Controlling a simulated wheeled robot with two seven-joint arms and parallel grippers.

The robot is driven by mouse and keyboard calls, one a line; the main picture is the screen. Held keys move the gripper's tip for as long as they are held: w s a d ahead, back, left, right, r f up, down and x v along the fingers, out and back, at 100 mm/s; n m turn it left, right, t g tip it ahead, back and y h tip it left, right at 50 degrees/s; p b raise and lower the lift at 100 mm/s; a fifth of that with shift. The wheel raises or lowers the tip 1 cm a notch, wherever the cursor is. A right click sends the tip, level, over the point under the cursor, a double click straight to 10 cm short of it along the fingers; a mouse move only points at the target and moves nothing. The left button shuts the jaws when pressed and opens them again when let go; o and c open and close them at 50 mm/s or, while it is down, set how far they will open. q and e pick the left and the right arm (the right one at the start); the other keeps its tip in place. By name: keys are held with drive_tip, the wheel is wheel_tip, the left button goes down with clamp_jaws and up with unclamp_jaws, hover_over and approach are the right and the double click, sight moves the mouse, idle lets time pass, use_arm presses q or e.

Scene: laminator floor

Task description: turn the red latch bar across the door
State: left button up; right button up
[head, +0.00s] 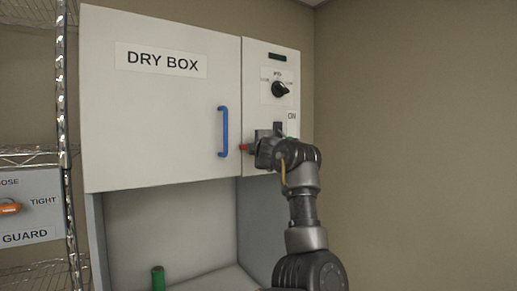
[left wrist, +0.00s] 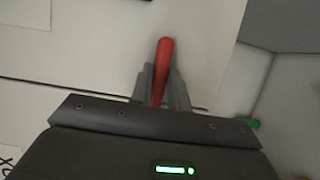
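The red latch bar (head: 243,148) shows in the head view as a short red end beside the seam between the white door (head: 170,130) and the narrow control panel. It lies about level there, and the rest is hidden behind my left gripper (head: 262,148). In the left wrist view, the red latch bar (left wrist: 162,62) runs between the two grey fingers of my left gripper (left wrist: 160,88). The fingers are close on both its sides, shut on it. Its lower end is hidden by the gripper body. My right gripper is in neither view.
A blue handle (head: 223,132) stands out from the door near its right edge. A black knob (head: 280,89) is on the panel above my gripper. A green cylinder (head: 158,278) stands in the open bay below. A wire rack (head: 66,150) is at left.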

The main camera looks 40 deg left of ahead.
use_arm(q)
drive_tip(key=o, duration=0.4)
drive_tip(key=b+v, duration=0.6)
drive_tip(key=v, duration=0.5)
